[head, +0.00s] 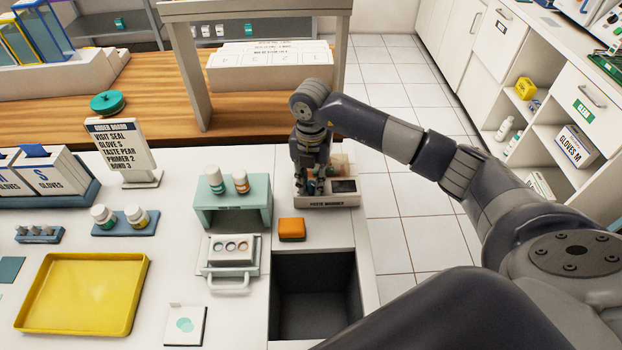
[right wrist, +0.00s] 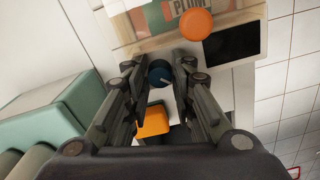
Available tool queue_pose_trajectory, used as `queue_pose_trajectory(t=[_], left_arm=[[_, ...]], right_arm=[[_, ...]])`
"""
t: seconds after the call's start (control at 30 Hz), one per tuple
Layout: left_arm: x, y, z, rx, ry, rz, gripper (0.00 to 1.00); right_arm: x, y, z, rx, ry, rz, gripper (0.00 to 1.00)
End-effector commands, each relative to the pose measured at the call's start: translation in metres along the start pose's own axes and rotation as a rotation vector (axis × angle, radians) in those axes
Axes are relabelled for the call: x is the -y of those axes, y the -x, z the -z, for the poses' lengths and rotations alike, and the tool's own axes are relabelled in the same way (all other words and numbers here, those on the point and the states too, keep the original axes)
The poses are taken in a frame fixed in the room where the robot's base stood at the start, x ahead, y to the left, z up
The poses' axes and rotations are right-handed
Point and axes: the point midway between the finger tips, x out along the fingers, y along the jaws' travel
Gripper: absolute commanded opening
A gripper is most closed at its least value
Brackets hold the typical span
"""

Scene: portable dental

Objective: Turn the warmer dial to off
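The paste warmer (head: 330,200) is a pale box with a wood-toned upper part, a dark screen (right wrist: 235,42) and a label on its front. In the right wrist view its dial (right wrist: 160,72) is a small dark teal knob with a pale pointer mark. My right gripper (head: 313,182) is over the warmer, pointing down. In the right wrist view its open fingers (right wrist: 158,68) stand on either side of the dial, with gaps showing; contact is not visible. The gripper hides the dial in the head view. My left gripper is not in view.
An orange block (head: 291,229) lies in front of the warmer. A teal stand (head: 233,215) with two bottles is to its left. An open dark bin (head: 315,295) is nearer.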

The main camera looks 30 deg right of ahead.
Motion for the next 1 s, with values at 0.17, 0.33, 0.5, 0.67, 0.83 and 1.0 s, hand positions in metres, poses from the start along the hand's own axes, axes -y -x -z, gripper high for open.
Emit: queue_pose_trajectory(t=[0.17, 0.33, 0.5, 0.67, 0.83, 1.0], left_arm=[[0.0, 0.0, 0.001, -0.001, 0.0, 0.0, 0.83], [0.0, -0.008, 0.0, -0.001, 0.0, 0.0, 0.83], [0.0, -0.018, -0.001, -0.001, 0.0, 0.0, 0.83], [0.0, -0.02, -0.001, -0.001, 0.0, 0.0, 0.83], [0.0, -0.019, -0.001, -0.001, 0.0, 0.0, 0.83], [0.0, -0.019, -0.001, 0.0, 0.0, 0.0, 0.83]], right_arm=[[0.0, 0.0, 0.0, 0.0, 0.0, 0.0, 0.0], [0.0, -0.002, -0.001, 0.001, 0.067, -0.001, 0.0], [0.0, -0.002, 0.0, 0.001, 0.202, -0.001, 0.0], [0.0, 0.0, 0.0, 0.001, 0.259, -0.001, 0.0], [0.0, 0.001, 0.0, 0.0, 0.261, -0.001, 0.0], [0.0, 0.001, 0.0, 0.0, 0.26, -0.001, 0.38]])
